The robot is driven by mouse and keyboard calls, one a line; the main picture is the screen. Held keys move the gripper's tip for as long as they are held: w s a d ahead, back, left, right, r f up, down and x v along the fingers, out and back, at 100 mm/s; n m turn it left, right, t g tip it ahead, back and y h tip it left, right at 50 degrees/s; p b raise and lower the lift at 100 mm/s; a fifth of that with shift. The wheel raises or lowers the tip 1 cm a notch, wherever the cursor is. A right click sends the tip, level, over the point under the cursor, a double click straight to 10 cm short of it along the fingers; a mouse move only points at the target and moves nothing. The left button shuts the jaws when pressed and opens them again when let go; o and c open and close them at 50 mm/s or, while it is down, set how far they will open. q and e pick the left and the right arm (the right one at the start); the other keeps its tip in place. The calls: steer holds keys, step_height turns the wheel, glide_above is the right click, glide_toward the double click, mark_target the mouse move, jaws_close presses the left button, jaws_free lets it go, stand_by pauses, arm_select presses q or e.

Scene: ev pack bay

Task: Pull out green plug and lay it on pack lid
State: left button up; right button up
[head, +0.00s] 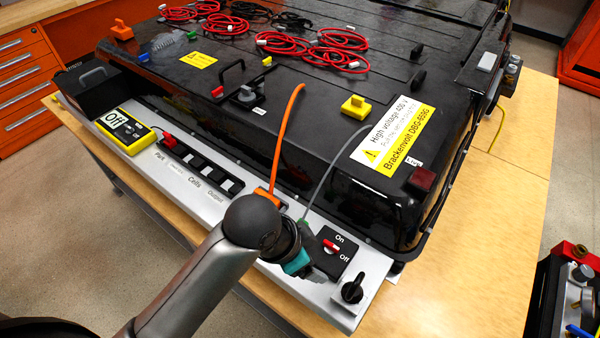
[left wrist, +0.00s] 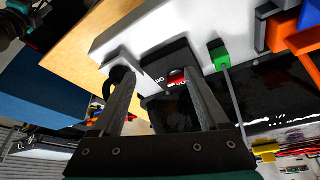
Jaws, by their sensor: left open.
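The green plug (left wrist: 218,55) sits in the silver panel strip in the left wrist view, with a grey cable running from it. In the head view the green plug (head: 304,227) is mostly hidden behind my left gripper. My left gripper (left wrist: 157,80) is open and empty, its fingers over the On/Off switch plate, with the plug beside them, apart. In the head view my left gripper (head: 303,264) shows mainly its teal body; its fingers are hard to make out. The black pack lid (head: 395,85) lies behind the panel. Part of my right gripper (left wrist: 22,10) shows at the upper left; its fingers are unclear.
An orange plug (head: 265,197) with an orange cable stands left of the green one. The On/Off switch (head: 333,248) and a black knob (head: 353,289) are to the right. A yellow block (head: 355,106), labels and red cable coils (head: 337,50) lie on the lid, with bare patches between.

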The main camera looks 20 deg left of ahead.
arm_select(q)
steer(key=w+d+r+m+g, duration=0.1)
steer(key=w+d+r+m, duration=0.1)
steer(key=w+r+m, duration=0.4)
steer(key=w+a+r+m+g+y, duration=0.2)
steer(key=w+a+r+m+y, duration=0.15)
steer(key=a+m, duration=0.35)
steer(key=f, duration=0.9)
steer(key=f+b, duration=0.1)
steer(key=f, duration=0.4)
steer(key=shift+d, duration=0.25)
steer(key=shift+c, duration=0.3)
jaws_close()
steer(key=c, duration=0.7)
jaws_free()
jaws_close()
steer(key=shift+r, duration=0.1)
